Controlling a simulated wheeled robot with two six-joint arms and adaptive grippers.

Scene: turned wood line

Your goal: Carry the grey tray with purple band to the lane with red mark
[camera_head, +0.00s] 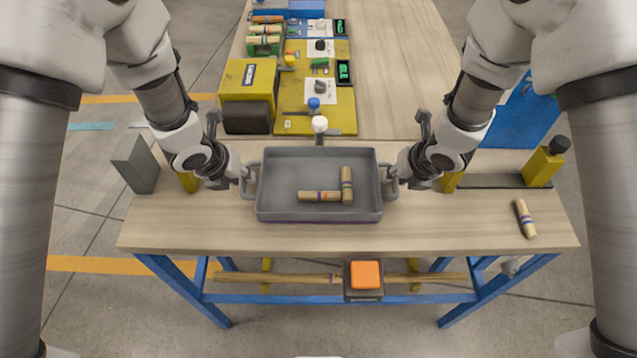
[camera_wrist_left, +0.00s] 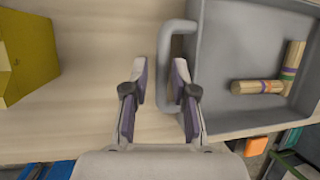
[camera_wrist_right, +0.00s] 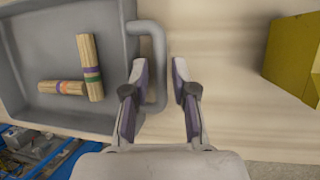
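The grey tray (camera_head: 280,185) sits on the wooden table, with a thin purple band low along its front side. Two turned wood pieces lie in it: one upright in the picture (camera_head: 347,185), one sideways (camera_head: 318,196). My left gripper (camera_wrist_left: 160,72) is open, its fingertips on either side of the tray's left handle (camera_wrist_left: 165,50). My right gripper (camera_wrist_right: 158,72) is open, its fingertips on either side of the right handle (camera_wrist_right: 158,45). Neither gripper is closed on a handle. I cannot make out a lane with a red mark.
A grey block (camera_head: 135,163) is at the left edge. A banded wood piece (camera_head: 525,218) lies at the right. The table's front strip is bare.

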